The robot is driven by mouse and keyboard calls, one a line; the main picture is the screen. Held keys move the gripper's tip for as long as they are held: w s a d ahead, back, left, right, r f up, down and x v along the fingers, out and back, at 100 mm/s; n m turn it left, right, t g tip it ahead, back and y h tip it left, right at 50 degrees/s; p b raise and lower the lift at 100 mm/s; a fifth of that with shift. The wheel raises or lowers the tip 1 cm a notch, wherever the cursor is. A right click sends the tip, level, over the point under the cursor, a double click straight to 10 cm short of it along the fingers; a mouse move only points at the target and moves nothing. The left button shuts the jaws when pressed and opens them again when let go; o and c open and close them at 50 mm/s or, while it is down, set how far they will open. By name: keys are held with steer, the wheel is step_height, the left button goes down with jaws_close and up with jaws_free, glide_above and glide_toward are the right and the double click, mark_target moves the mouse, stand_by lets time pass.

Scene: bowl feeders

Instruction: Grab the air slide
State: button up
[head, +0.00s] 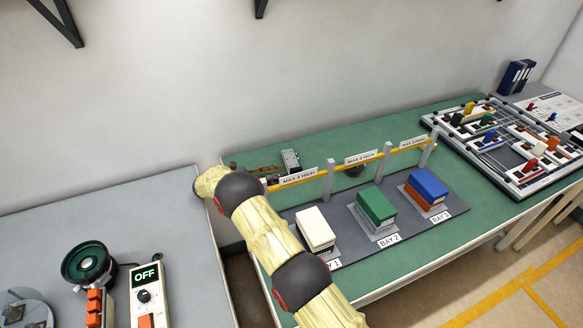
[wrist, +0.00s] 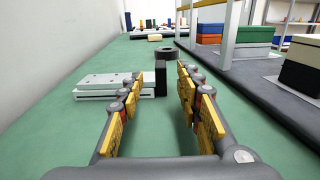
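The air slide (wrist: 112,82) looks like a low silver-grey block with holes in its top and a dark upright plate (wrist: 161,78) at its right end. It lies on the green bench and also shows in the head view (head: 290,157), close to my gripper's tips. My gripper (wrist: 159,76) is open, with yellow-padded fingers. In the wrist view the dark plate appears between the fingertips, and the left finger overlaps the slide's right part. I cannot tell whether they touch. In the head view my gripper (head: 270,168) is partly hidden by the arm and rail.
A yellow rail (head: 345,168) on grey posts stands beside my gripper, over bays with white, green (head: 376,206) and blue-orange (head: 427,187) stacks. A dark ring (wrist: 167,54) lies beyond the slide. A wall runs along the back. Green bench is clear before the slide.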

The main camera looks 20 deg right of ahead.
mark_target(290, 170)
steer(key=d, duration=0.2)
steer(key=d+b, duration=0.1)
steer(key=d, duration=0.2)
steer(key=s+d, duration=0.1)
steer(key=d, duration=0.1)
steer(key=shift+d+r, duration=0.15)
steer(key=shift+d, duration=0.05)
jaws_close()
stand_by(0.4)
stand_by(0.4)
